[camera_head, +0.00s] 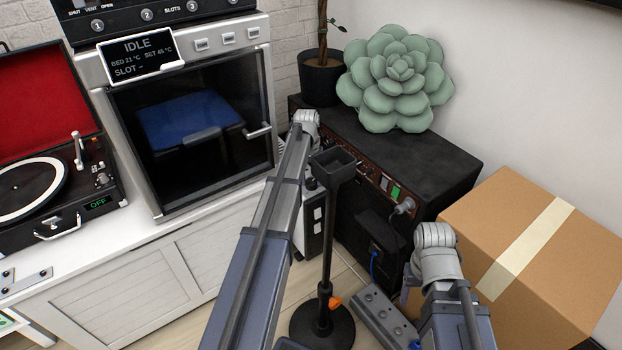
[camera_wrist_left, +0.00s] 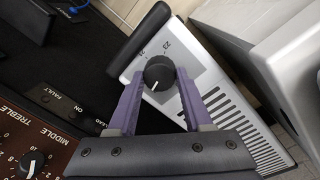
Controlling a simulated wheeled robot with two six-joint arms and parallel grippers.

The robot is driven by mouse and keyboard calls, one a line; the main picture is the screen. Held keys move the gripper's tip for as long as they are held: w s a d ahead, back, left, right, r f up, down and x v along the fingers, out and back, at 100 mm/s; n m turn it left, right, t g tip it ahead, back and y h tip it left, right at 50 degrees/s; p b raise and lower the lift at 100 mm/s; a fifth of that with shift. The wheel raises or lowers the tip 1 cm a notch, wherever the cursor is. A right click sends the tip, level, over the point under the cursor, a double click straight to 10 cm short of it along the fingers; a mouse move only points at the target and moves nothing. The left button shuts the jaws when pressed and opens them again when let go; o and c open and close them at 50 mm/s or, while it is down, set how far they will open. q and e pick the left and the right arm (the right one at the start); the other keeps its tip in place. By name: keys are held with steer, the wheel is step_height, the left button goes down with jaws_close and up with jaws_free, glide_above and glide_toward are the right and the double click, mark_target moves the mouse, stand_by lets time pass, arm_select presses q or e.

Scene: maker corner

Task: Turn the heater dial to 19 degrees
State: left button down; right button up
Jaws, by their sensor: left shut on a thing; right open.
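The heater (camera_wrist_left: 215,85) is a pale box with dark slots and a dark handle bar. It shows in the left wrist view, and a narrow strip of it shows in the head view (camera_head: 313,232). Its round black dial (camera_wrist_left: 159,72) has a white pointer line toward the lower left; 21 and 23 are readable beside it. My left gripper (camera_wrist_left: 158,85) is shut on the dial, one purple finger on each side. In the head view my left arm hides that gripper. My right gripper (camera_head: 407,286) is open, mostly hidden behind its wrist near the cardboard box.
A black amplifier (camera_head: 430,155) carries a succulent (camera_head: 396,78) and stands beside the heater. A black stand (camera_head: 325,315) is between my arms. A cardboard box (camera_head: 545,250) is at right. A pedal board (camera_head: 382,318) lies on the floor. A white cabinet (camera_head: 130,285) is at left.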

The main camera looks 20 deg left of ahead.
mark_target(310, 180)
arm_select(q)
steer(key=m, duration=0.3)
steer(key=shift+m, duration=2)
steer(key=shift+c, duration=1.6)
jaws_free()
steer(key=shift+r, duration=0.1)
steer(key=r+p, duration=0.7)
steer(key=p, duration=0.1)
steer(key=shift+w+a+r, duration=0.1)
steer(key=shift+a+r, duration=0.1)
steer(key=shift+r, duration=0.15)
